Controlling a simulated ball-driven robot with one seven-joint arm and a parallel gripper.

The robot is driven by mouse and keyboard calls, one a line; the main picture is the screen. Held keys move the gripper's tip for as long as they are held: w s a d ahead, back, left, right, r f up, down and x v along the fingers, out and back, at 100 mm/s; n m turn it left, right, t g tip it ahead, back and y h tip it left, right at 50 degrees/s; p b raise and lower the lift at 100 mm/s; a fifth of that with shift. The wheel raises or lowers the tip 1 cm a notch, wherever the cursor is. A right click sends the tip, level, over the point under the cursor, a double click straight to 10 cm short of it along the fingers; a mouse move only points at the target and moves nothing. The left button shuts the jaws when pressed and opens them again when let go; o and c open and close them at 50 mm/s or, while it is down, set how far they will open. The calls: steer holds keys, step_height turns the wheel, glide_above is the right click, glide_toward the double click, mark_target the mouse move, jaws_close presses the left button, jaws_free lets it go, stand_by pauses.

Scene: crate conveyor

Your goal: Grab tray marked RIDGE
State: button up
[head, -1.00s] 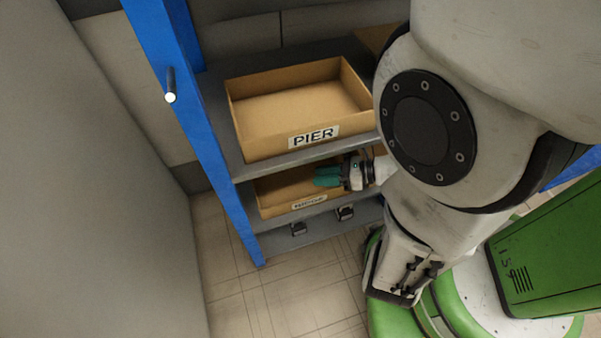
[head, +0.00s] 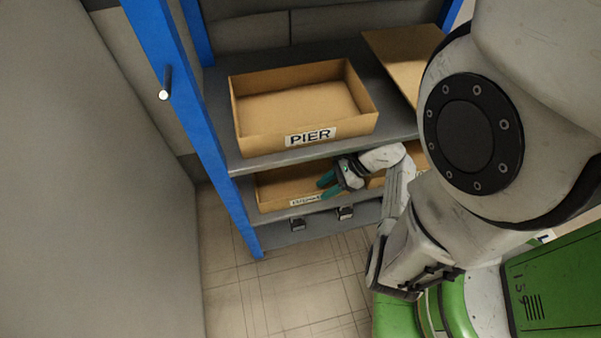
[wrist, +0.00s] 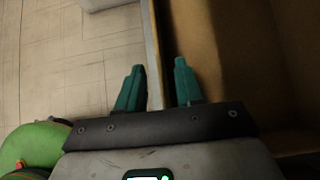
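No label that I can read says RIDGE. A cardboard tray (head: 275,190) sits on the lower shelf; its front label (head: 306,200) is too small and partly covered to read. My gripper (head: 325,187) is open at this tray's front wall. In the wrist view my gripper (wrist: 159,80) has its two teal fingers apart, with the tray wall (wrist: 151,50) between them: one finger outside, the other over the inside. Neither finger clearly presses on the wall. Another tray (head: 421,155) is partly visible to the right on the same shelf, mostly hidden by my arm.
A tray marked PIER (head: 352,128) stands on the shelf above, close over my gripper. A blue rack post (head: 190,120) rises at the left, beside a grey wall. Dark fittings (head: 297,224) sit below the lower tray.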

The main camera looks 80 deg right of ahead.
mark_target(302, 195)
steer(key=w, duration=0.1)
steer(key=w+a, duration=0.1)
steer(key=w, duration=0.1)
steer(key=shift+w+a, duration=0.3)
steer(key=shift+w, duration=0.05)
steer(key=shift+w+a, duration=0.25)
steer(key=shift+w, duration=0.4)
steer(key=shift+w+a, duration=0.25)
steer(key=shift+w, duration=0.35)
steer(key=shift+b+x, duration=0.3)
steer(key=shift+x, duration=1.1)
steer(key=shift+d, duration=0.1)
steer(key=shift+s, duration=0.1)
jaws_close()
